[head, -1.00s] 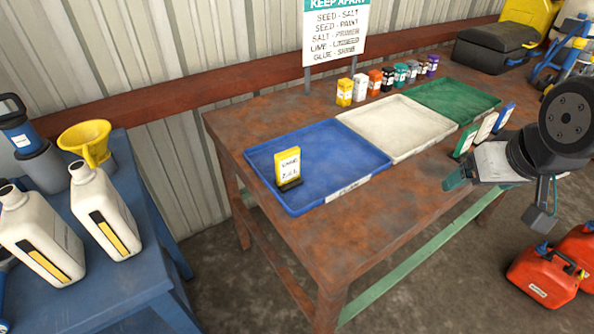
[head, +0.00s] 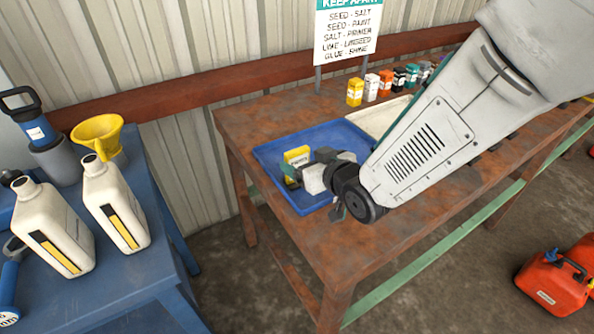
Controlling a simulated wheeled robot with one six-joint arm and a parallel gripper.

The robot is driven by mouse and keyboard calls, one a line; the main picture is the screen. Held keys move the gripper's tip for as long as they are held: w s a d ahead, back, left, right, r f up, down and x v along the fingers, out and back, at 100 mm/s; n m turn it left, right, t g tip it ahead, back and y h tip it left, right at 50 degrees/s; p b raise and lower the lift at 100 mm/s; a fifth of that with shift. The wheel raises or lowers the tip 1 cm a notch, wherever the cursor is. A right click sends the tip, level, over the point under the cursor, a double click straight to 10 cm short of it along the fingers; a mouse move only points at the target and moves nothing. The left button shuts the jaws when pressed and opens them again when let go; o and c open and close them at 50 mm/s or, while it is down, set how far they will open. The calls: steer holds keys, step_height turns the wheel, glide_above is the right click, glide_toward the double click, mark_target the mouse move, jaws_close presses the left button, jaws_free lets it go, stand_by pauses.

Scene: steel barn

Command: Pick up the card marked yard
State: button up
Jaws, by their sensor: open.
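I cannot tell whether the fingers touch the card.
My arm hides most of the white tray (head: 372,118) and the table's right part. Small coloured containers, the nearest yellow (head: 355,92), line the table's back below a sign (head: 346,32). A blue bench (head: 130,290) with white jugs (head: 113,205) stands left. A red can (head: 552,285) is on the floor.

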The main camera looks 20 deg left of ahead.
mark_target(299, 159)
steer(key=x, duration=0.4)
steer(key=shift+a+f, duration=0.25)
steer(key=shift+f, duration=0.2)
steer(key=c, duration=1.1)
